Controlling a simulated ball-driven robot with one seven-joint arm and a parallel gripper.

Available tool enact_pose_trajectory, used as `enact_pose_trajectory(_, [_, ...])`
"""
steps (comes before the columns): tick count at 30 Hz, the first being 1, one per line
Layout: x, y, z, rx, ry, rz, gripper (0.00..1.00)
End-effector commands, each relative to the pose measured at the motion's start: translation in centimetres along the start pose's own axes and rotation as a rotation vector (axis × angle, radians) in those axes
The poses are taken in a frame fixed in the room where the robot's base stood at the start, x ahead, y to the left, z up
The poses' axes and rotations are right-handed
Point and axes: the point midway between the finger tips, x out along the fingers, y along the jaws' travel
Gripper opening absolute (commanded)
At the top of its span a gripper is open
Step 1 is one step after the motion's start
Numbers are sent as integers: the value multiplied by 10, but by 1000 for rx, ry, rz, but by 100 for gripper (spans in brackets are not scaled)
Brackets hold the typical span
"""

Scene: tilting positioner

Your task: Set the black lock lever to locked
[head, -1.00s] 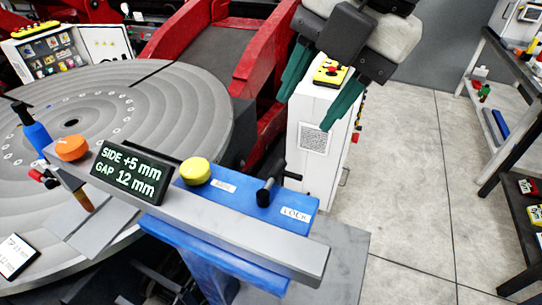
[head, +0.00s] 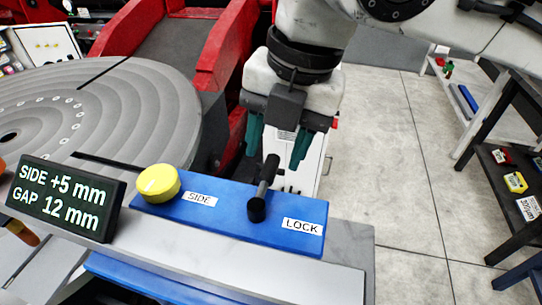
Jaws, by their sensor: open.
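The black lock lever (head: 262,190) stands on the blue block (head: 228,221), left of the white LOCK label (head: 302,226). Its round black end is low and near, and its stem runs up and slightly right in the picture, away from the label. My gripper (head: 278,150) is open, pointing down, with two teal fingers. The upper end of the lever shows between the fingertips in the head view. Whether the fingers are at the lever's depth or behind it, I cannot tell. No contact is visible.
A yellow knob (head: 158,183) and a SIDE label (head: 200,199) are left of the lever. A display (head: 66,198) reads SIDE +5 mm, GAP 12 mm. The round grey table (head: 100,110) is at left. A white cabinet (head: 311,165) stands behind my gripper. Open floor lies right.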

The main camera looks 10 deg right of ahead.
Motion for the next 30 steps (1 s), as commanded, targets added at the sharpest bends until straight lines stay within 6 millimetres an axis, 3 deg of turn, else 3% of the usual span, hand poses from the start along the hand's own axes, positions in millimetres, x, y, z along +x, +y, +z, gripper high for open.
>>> enact_pose_trajectory(7, [28,0,0,1,0,0,48])
enact_pose_trajectory(18, [34,0,0,0,0,1,48])
enact_pose_trajectory(30, [34,0,0,1,0,1,11])
